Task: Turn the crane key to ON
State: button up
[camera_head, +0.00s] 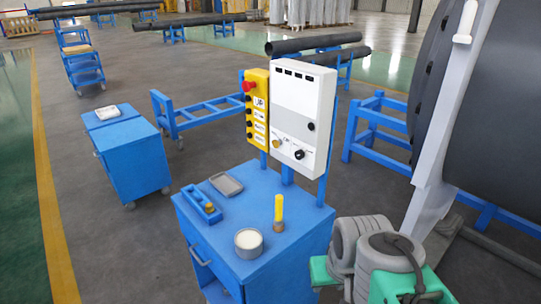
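A white control box (301,113) stands upright on a blue post at the back of the blue cart. Low on its front are a small brass-coloured round part (277,143), which looks like the key switch, and a black knob (299,154). Their labels are too small to read, so I cannot tell which position the key is in. A yellow pendant (257,112) with a red button and several black buttons hangs at the box's left. My gripper is not in view.
The blue cart (262,284) carries a grey tray (226,184), a blue tool (200,203), a round tin (249,243) and a yellow upright cylinder (279,208). A large dark shell (437,85) with a pale flange stands right.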

aim_at(276, 144)
jog(key=u, duration=1.35)
jog(key=i, duration=0.4)
jog(key=u, duration=0.35)
